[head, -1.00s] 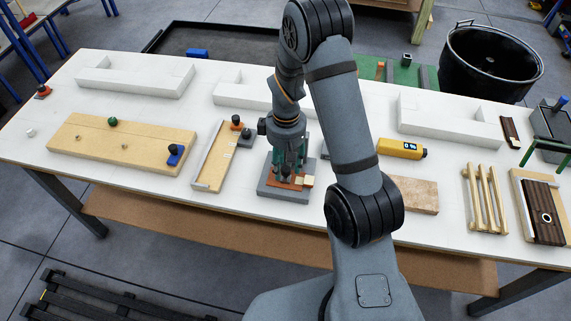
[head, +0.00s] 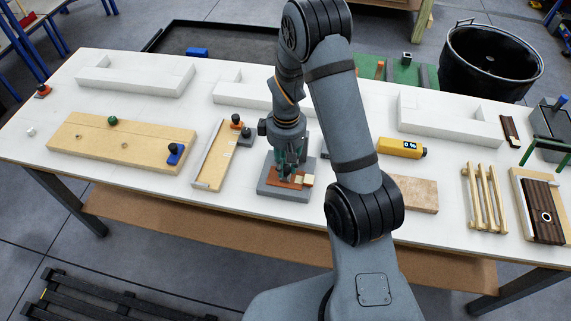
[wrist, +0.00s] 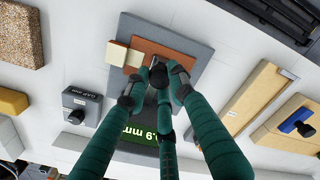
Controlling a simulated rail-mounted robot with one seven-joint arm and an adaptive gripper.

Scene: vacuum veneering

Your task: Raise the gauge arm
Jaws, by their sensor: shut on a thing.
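The gauge stands on a grey base (head: 281,194) at the front middle of the table. A reddish-brown plate (wrist: 165,60) and a pale cream block (wrist: 116,53) lie on the base. My gripper (head: 288,176) is over the gauge. In the wrist view my green-sleeved fingers (wrist: 155,84) close around a small black knob (wrist: 158,74), which appears to be the gauge arm's end. The arm itself is mostly hidden behind the fingers.

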